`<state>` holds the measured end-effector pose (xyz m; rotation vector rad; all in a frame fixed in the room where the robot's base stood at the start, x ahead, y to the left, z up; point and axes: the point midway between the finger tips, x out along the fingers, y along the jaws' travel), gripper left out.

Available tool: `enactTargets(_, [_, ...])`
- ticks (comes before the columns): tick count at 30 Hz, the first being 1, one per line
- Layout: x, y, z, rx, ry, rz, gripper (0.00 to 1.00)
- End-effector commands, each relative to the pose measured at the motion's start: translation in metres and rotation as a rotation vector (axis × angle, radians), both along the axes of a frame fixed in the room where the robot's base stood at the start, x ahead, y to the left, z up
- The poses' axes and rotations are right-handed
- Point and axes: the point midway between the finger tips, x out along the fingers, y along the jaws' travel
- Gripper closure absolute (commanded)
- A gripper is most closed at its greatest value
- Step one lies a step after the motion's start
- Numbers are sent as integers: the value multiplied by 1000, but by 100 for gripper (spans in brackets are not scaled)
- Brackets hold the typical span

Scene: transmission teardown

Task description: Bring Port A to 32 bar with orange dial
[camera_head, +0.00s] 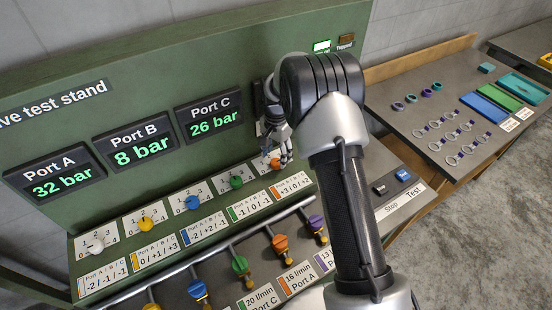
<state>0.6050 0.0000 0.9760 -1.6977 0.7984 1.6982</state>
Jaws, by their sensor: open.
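The Port A display (55,177) on the green test stand reads 32 bar in green digits. The Port B display (135,139) reads 8 bar, and the Port C display (209,115) reads 26 bar. I cannot tell whether the fingers touch the dial. The dial's pointer setting is hidden.
White (96,246), yellow (145,223), blue (192,202) and green (236,182) dials line up to the left. Coloured valves stand below, with Stop and Test buttons (402,175) at right. A side table (413,118) holds rings and trays.

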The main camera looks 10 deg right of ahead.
Motion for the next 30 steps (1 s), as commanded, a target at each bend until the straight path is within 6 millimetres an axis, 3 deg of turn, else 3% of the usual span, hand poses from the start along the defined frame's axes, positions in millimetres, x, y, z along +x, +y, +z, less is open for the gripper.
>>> enactTargets(6, [1,0,50,0,-5,0,46])
enactTargets(12, [1,0,80,0,-3,0,46])
enactTargets(18, [0,0,89,0,0,0,46])
enactTargets(30, [0,0,90,0,0,0,46])
